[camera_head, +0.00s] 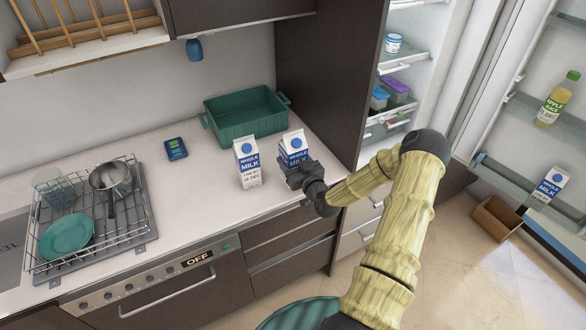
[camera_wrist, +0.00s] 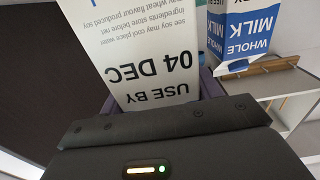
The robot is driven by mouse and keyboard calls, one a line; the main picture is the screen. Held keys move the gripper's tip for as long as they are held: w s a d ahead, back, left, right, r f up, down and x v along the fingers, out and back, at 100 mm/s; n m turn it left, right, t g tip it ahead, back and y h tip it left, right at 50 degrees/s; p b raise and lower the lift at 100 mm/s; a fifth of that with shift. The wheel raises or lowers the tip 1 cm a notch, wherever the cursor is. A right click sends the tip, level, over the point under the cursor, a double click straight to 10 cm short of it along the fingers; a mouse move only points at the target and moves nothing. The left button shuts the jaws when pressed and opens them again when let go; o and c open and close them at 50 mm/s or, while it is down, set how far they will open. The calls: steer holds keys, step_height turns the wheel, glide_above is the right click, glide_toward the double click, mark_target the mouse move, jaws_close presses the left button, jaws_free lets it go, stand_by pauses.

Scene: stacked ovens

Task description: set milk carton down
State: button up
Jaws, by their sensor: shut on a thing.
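My gripper (camera_head: 300,174) is at the front right of the white counter (camera_head: 205,215), shut on a white and blue milk carton (camera_head: 293,147). The carton looks upright; its lower part is hidden by my gripper, so I cannot tell whether it touches the counter. In the wrist view the held carton (camera_wrist: 155,50) fills the middle, with "USE BY 04 DEC" on it. A second milk carton (camera_head: 247,165) stands upright on the counter just left of it, with a small gap. It also shows in the wrist view (camera_wrist: 250,28).
A green crate (camera_head: 243,121) stands behind the cartons. A dish rack (camera_head: 95,250) with a pan and plate is at left, and a small blue device (camera_head: 176,149) lies between. The fridge (camera_head: 420,60) is open at right, with another milk carton (camera_head: 552,185) in its door.

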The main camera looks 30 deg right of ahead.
steer(key=shift+s+f, duration=0.1)
steer(key=shift+f, duration=0.1)
steer(key=f, duration=0.1)
steer(key=f+p, duration=0.1)
steer(key=shift+a+f, duration=0.4)
steer(key=shift+d+f, duration=0.15)
steer(key=shift+f, duration=0.05)
steer(key=shift+f, duration=0.25)
steer(key=o, duration=1.6)
